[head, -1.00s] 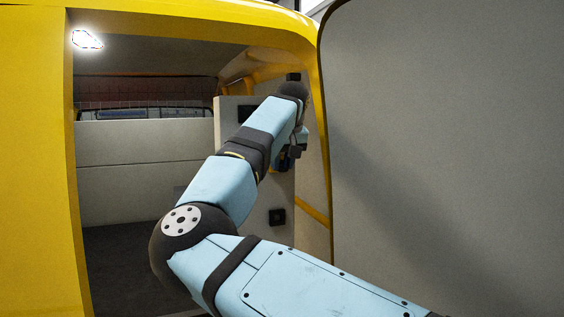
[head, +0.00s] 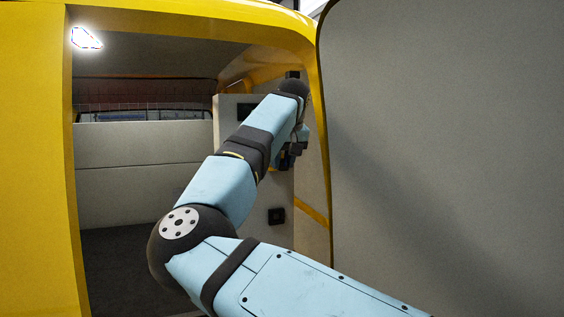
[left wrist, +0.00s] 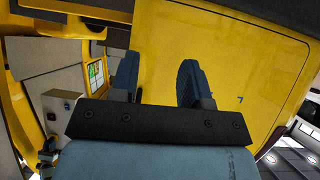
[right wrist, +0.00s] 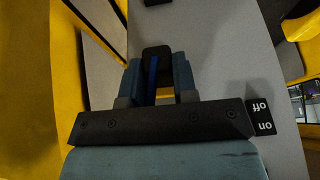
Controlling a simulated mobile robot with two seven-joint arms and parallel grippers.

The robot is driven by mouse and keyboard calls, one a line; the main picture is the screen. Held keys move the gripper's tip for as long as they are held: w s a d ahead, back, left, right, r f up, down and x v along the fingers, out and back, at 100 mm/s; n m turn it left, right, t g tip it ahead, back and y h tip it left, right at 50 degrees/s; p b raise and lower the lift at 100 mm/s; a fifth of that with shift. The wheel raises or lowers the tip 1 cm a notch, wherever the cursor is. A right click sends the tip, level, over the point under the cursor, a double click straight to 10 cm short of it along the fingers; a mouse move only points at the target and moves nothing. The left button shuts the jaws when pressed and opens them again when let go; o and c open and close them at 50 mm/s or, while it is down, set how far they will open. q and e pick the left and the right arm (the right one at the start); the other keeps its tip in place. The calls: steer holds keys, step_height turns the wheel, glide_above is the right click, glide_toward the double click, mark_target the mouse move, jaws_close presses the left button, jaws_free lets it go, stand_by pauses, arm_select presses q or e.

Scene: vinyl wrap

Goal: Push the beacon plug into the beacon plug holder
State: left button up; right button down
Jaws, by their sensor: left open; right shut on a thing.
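My right gripper (right wrist: 158,75) is shut on a dark piece with a blue strip, apparently the beacon plug (right wrist: 157,53), in the right wrist view. The piece sticks out past the fingertips over a grey panel face. In the head view my right gripper (head: 291,157) is beside the grey panel inside the van, partly hidden by my arm. I cannot clearly tell the beacon plug holder, or whether the plug touches it. My left gripper (left wrist: 157,80) is open and empty in front of a yellow body panel in the left wrist view.
A black on/off label plate (right wrist: 262,117) is right of the gripper. A small black square fitting (head: 276,216) sits lower on the grey panel (head: 256,203). A large grey door (head: 450,150) bounds the right.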

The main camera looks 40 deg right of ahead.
arm_select(q)
steer(key=shift+f, duration=0.3)
arm_select(e)
steer(key=shift+s, duration=0.15)
steer(key=shift+f+b, duration=0.15)
steer(key=shift+b, duration=0.35)
steer(key=shift+s+a+b, duration=0.1)
steer(key=shift+s+b, duration=0.4)
steer(key=shift+b, duration=0.25)
steer(key=shift+s+a+b, duration=0.2)
steer(key=shift+s+b, duration=0.4)
steer(key=shift+b, duration=0.35)
arm_select(q)
steer(key=f+b, duration=0.2)
steer(key=b, duration=0.1)
steer(key=w+f+b, duration=0.1)
steer(key=b, duration=0.1)
steer(key=shift+d+f, duration=0.2)
steer(key=shift+d, duration=0.2)
arm_select(e)
steer(key=s, duration=0.2)
steer(key=s+a, duration=0.1)
steer(key=s, duration=0.1)
steer(key=shift+s, duration=0.3)
